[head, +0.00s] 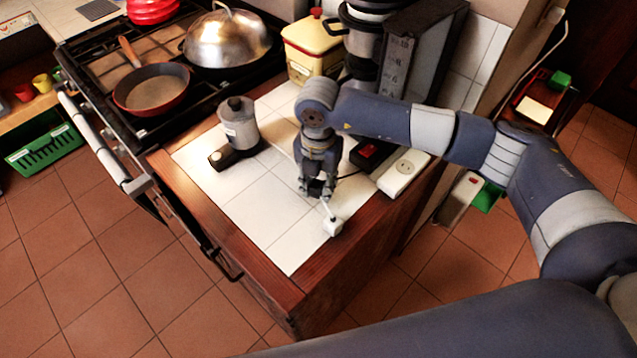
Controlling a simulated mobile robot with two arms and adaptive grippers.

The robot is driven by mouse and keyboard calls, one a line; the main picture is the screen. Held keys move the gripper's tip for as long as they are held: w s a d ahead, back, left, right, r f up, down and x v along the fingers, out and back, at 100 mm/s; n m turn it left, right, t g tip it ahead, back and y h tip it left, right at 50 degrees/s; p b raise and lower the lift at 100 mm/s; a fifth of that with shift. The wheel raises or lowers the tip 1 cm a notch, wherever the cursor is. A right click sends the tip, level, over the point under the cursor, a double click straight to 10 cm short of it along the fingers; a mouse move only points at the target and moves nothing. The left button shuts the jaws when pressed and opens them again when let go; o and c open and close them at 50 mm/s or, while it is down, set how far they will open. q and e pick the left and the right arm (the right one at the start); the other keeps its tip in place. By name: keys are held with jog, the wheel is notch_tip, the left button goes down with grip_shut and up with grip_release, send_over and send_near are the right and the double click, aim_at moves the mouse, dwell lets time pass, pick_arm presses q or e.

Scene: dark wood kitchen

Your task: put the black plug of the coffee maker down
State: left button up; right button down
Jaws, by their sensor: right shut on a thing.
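My right gripper (317,185) points down over the white-tiled counter, near its right front corner. It is shut on a small dark thing, which looks like the black plug (319,188); the fingers hide most of it. I cannot tell whether the plug touches the tiles. A small white block (333,227), perhaps another plug, lies just in front of the gripper. A grey appliance with a dark base (238,122) stands left of the gripper; I cannot tell whether it is the coffee maker. My left gripper is not in view.
A white socket strip (403,172) and a red switch (369,150) lie right of the gripper, partly behind my arm. A cream canister (312,48) and a tall dark appliance (428,50) stand behind. Tiles at the front left are clear, edged by wood (215,222).

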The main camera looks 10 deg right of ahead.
aim_at(318, 184)
jog(key=shift+f, duration=0.45)
jog(key=c, duration=1.2)
grip_release()
jog(key=shift+r, duration=0.1)
jog(key=shift+c, duration=0.2)
jog(key=shift+r, duration=0.45)
jog(key=shift+r+p, duration=0.5)
jog(key=shift+p, duration=0.2)
jog(key=shift+w+r+b, duration=0.1)
jog(key=shift+r+b, duration=0.55)
jog(key=shift+b, duration=0.2)
notch_tip(318, 184, up, 10)
jog(key=b, duration=0.2)
